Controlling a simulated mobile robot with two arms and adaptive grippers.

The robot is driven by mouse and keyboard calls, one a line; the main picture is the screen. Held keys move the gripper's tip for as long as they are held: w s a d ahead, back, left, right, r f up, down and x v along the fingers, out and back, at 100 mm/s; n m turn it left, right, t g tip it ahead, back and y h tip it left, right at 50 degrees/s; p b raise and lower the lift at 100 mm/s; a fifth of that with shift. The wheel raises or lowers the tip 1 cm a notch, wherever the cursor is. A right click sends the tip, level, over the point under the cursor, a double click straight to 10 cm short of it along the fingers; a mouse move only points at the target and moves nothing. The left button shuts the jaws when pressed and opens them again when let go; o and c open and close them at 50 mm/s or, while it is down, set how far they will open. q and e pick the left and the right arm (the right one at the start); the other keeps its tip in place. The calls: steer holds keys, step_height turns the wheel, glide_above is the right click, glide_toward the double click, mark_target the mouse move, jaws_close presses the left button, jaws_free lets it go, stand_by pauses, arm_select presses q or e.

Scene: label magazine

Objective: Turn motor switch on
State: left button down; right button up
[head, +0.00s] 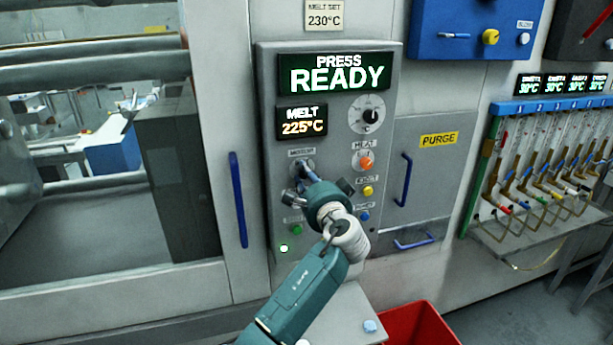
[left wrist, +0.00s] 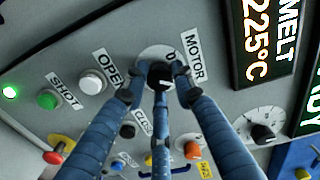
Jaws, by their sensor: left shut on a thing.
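The motor switch is a black knob (left wrist: 160,73) on a round pale plate under the MOTOR label (left wrist: 193,57) in the left wrist view. In the head view the MOTOR label (head: 301,152) shows on the grey control panel (head: 268,110), with the knob mostly hidden behind my fingers. My left gripper (head: 304,172) reaches up to it from below, its blue fingers shut on the knob. In the left wrist view the fingertips of my left gripper (left wrist: 158,80) close around it. My right gripper is not in view.
The panel display (head: 336,76) reads PRESS READY, and the melt display (head: 302,121) reads 225°C. Close by are the orange HEAT knob (head: 366,163), a yellow button (head: 367,191) and a green SHOT button (left wrist: 47,98). A small green lamp (head: 284,248) is lit. A red bin (head: 425,325) stands below.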

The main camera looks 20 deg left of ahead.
arm_select(q)
steer(key=shift+f, duration=0.45)
steer(key=c, duration=1.4)
jaws_free()
steer(key=shift+s, duration=0.1)
steer(key=shift+r, duration=0.25)
steer(key=v, duration=1.2)
